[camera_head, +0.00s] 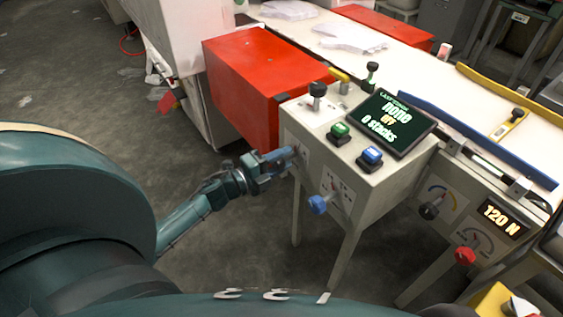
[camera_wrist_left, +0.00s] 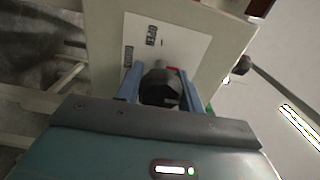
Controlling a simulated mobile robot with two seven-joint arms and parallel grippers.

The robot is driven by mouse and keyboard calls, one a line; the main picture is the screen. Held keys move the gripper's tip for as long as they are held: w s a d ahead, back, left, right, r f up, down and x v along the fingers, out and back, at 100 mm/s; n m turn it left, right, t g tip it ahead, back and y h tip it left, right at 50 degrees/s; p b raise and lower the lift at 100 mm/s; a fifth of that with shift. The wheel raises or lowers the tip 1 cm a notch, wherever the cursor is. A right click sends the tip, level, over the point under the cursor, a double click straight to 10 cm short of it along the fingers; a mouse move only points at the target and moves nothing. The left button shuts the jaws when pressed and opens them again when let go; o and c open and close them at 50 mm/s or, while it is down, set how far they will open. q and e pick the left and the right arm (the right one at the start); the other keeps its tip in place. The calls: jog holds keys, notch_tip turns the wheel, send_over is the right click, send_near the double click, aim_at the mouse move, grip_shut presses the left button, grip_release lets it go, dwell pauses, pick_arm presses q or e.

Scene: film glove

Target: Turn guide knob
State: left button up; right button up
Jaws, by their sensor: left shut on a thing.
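My left gripper (camera_head: 288,156) reaches the front face of the white control cabinet (camera_head: 390,182), at its left part. In the left wrist view the blue fingers (camera_wrist_left: 160,90) are shut on a dark faceted knob (camera_wrist_left: 158,84), one finger on each side. A white label plate with "OPEN" (camera_wrist_left: 152,38) lies behind this knob; its other word is hard to read. In the head view the gripper hides the knob. A blue knob (camera_head: 317,204) sticks out of the same face, lower right of the gripper. My right gripper is not in view.
The cabinet top carries a screen (camera_head: 394,123), a green button (camera_head: 340,131), a blue button (camera_head: 370,156) and small levers. A red box (camera_head: 262,80) stands behind the gripper. A red knob (camera_head: 464,256) is at the right.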

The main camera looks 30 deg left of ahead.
pick_arm(q)
jog(key=shift+f+m+b, duration=0.15)
jog(key=shift+m+b, duration=0.2)
jog(key=shift+m, duration=0.65)
jog(key=m+b, duration=0.1)
jog(key=m, duration=0.1)
jog(key=shift+m, duration=0.4)
jog(key=m+b, duration=0.1)
jog(key=m, duration=0.1)
jog(key=shift+m+b, duration=0.3)
jog(key=shift+m, duration=0.4)
jog(key=shift+m+b, duration=0.95)
jog(key=shift+m, duration=0.45)
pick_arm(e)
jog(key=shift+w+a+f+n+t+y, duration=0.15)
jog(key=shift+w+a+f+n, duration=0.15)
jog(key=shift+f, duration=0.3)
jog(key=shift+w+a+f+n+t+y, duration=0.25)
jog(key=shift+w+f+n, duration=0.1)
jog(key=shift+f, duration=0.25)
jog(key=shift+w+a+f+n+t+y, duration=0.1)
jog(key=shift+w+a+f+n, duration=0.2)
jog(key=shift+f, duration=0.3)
pick_arm(q)
jog(key=o, duration=1)
